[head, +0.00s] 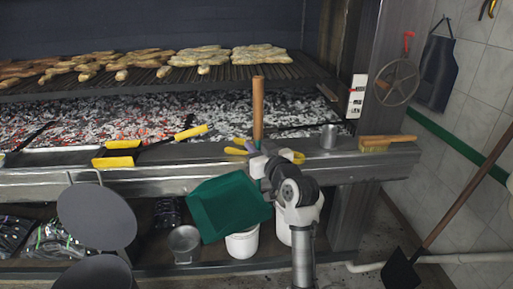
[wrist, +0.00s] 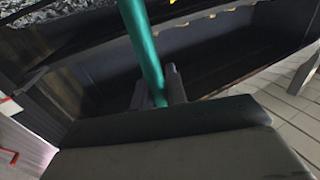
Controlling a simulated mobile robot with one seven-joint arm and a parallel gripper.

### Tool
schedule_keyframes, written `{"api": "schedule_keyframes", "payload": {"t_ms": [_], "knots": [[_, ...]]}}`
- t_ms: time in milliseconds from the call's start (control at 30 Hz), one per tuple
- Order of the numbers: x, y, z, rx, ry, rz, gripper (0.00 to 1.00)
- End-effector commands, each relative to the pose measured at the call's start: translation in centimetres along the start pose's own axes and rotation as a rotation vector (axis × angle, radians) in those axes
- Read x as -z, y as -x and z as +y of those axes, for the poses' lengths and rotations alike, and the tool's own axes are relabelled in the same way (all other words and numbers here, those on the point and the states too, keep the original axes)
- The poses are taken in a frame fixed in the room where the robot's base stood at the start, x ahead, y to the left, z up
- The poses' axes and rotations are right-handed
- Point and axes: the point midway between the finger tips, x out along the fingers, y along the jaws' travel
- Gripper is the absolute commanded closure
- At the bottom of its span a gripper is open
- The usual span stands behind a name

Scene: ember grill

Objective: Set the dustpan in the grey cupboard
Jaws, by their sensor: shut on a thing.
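The green dustpan (head: 228,205) hangs tilted in front of the grill's front ledge. An upright wooden handle (head: 258,108) rises above it, in line with my gripper. My gripper (head: 258,167) is shut on the dustpan's handle, above and right of the pan. In the wrist view a green shaft (wrist: 143,45) runs down between my gripper's fingers (wrist: 158,90). The fingers hide part of the handle in the head view. I cannot pick out a grey cupboard with certainty. A dark, open-fronted compartment (wrist: 215,55) shows behind the shaft in the wrist view.
The grill ledge (head: 60,180) holds a yellow-edged tool (head: 117,160), a metal cup (head: 329,136) and a wooden brush (head: 386,140). White buckets (head: 242,243) and a metal pan (head: 185,243) stand below. A shovel (head: 402,270) leans at the right wall.

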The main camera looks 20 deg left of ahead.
Motion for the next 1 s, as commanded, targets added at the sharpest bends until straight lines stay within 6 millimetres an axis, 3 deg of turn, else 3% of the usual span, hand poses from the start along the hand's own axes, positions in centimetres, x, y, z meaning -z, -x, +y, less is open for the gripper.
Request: {"api": "schedule_keyframes", "payload": {"t_ms": [267, 467, 567, 767, 1000], "knots": [[0.0, -0.1, 0.0, -0.003, -0.001, 0.003, 1.0], [-2.5, -0.3, 1.8, -0.064, -0.006, 0.0, 1.0], [-5.0, -0.2, 3.4, -0.125, -0.006, -0.001, 1.0], [-11.8, 0.8, 6.6, -0.276, -0.006, -0.004, 1.0], [-22.2, 4.3, 9.3, -0.477, -0.005, -0.008, 1.0]]}}
